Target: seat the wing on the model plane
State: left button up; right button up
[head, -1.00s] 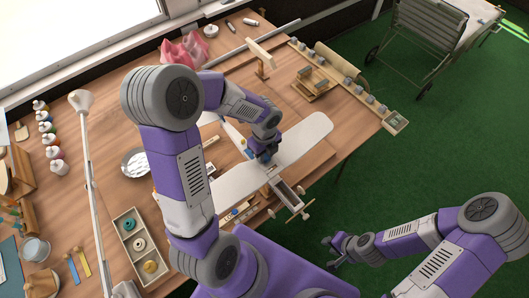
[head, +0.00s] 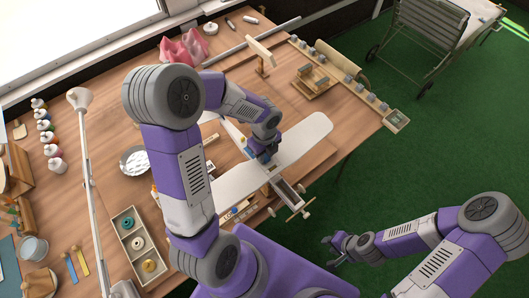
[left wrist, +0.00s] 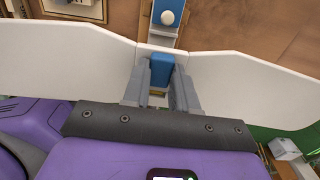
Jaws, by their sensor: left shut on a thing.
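The wing (head: 303,139) is a long white board across the model plane's body in the head view. My left gripper (head: 264,157) is shut on the blue block at the wing's middle. In the left wrist view the block (left wrist: 161,71) sits between the fingers, and the wing (left wrist: 85,48) spreads to both sides. The model plane (head: 287,191) lies below, its open box-like front and propeller toward the table's near edge. Its blue strip with a white knob (left wrist: 167,17) shows beyond the wing. Whether the wing touches the body is hidden. My right gripper (head: 333,250) is open and empty, off the table.
A divided tray (head: 138,245) and a lamp arm (head: 89,185) stand left of the plane. A wooden stand (head: 315,80) and a rail with grey blocks (head: 345,81) are at the right. Green floor lies beyond the edge.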

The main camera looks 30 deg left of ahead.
pick_arm(q)
jog(key=shift+f+b, duration=1.4)
jog(key=shift+f, duration=0.45)
dwell(0.6)
jog(key=o, duration=0.9)
jog(key=shift+c, duration=0.2)
jog(key=shift+o, duration=0.2)
jog(key=o, duration=0.6)
jog(key=shift+r, duration=0.15)
jog(key=shift+r+p, duration=3.4)
jog(key=shift+r, duration=0.05)
